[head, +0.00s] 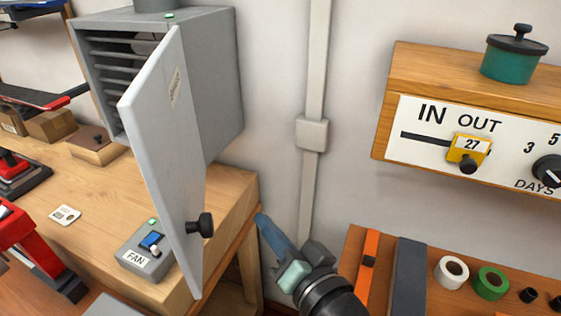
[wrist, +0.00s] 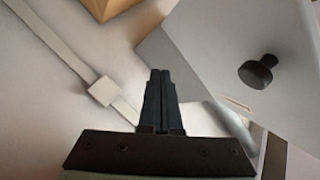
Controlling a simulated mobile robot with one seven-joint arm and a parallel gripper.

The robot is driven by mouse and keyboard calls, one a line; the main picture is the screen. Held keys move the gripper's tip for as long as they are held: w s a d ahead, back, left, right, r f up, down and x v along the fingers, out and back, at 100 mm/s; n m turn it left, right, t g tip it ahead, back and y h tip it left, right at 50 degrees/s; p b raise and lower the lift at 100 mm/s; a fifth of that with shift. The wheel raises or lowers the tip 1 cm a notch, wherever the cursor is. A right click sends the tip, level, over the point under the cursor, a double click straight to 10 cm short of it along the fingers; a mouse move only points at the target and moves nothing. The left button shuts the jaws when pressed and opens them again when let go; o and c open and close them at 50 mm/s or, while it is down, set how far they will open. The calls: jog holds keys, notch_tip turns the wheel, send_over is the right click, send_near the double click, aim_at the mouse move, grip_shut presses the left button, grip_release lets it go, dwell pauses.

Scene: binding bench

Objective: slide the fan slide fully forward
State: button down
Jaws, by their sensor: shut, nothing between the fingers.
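The grey FAN box (head: 130,249) sits on the wooden bench at the lower left in the head view. On its top are a blue slot and a small white slide knob (head: 154,251), at the near end of the slot. The open cabinet door stands just right of the box and hides part of it. My gripper (head: 262,219) is in the air right of the door, beyond the bench's right edge, shut and empty. It is apart from the slide. In the wrist view the shut fingers (wrist: 160,75) point at the wall; the FAN box is not seen there.
The grey cabinet door (head: 160,150) with its black knob (head: 201,225) stands between my gripper and the FAN box. The knob also shows in the wrist view (wrist: 258,72). A wall conduit (head: 312,135) is behind. Tape rolls (head: 490,281) lie on a bench at right.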

notch_tip(320, 180, up, 14)
jog(key=w+n+t+h, duration=0.2)
jog(key=w+t, duration=0.1)
jog(key=t, duration=0.1)
jog(key=s+d+r+t+h, duration=0.1)
jog(key=s+r+t+h, duration=0.2)
jog(key=r, duration=1)
jog(key=s+r+n+t+h+p, duration=0.1)
jog(key=s+r+t+h, duration=0.2)
jog(key=s+r+t, duration=0.3)
jog(key=s+r, duration=0.3)
jog(key=r, duration=0.4)
jog(key=shift+d+r, duration=0.25)
jog(key=shift+d, duration=0.15)
jog(key=shift+a, duration=0.1)
